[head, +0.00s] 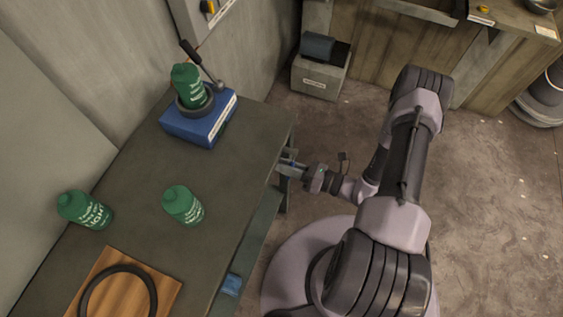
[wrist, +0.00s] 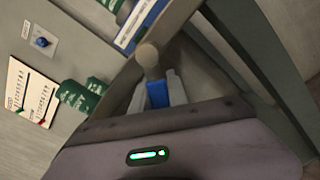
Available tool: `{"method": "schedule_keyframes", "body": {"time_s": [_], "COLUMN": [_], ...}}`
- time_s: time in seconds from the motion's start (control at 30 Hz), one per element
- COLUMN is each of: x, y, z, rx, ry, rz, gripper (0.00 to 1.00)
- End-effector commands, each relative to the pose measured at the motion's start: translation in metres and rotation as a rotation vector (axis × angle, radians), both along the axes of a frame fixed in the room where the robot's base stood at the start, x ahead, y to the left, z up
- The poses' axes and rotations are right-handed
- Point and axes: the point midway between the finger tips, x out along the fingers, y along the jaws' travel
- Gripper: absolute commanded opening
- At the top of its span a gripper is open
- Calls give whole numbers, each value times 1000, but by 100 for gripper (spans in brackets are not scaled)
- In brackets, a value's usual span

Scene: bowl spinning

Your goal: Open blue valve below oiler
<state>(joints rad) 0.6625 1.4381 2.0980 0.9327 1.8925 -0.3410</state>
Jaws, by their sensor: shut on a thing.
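The oiler (head: 212,126) is a blue box with a white label at the table's far end. A green bottle (head: 189,88) sits in its ring, beside a lever with a black grip. Part of the oiler shows at the top of the wrist view (wrist: 138,28). The blue valve handle (wrist: 157,95) sits between my fingers below the oiler, under a round tan-grey knob or pipe end. My gripper (head: 288,167) is at the table's right edge, shut on the blue handle. In the head view the valve is mostly hidden by the gripper and table edge.
A wooden board (head: 105,270) with a black ring lies in front. A grey bin (head: 320,75) stands beyond the table. Floor is open to the right.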

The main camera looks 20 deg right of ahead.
Motion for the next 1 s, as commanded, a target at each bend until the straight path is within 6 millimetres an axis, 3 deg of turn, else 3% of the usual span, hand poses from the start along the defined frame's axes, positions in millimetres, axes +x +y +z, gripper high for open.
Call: {"method": "schedule_keyframes", "body": {"time_s": [0.33, 0.37, 0.47, 0.87, 1.0], "x": [0, 0, 0, 0, 4], "y": [0, 0, 0, 0, -3], "z": [-1, -1, 0, 1, -5], "rx": [1, 1, 1, 2, -70], "ry": [3, 3, 2, 0, -99], "rz": [1, 1, 1, 0, 0], "gripper": [0, 24, 42, 42, 42]}}
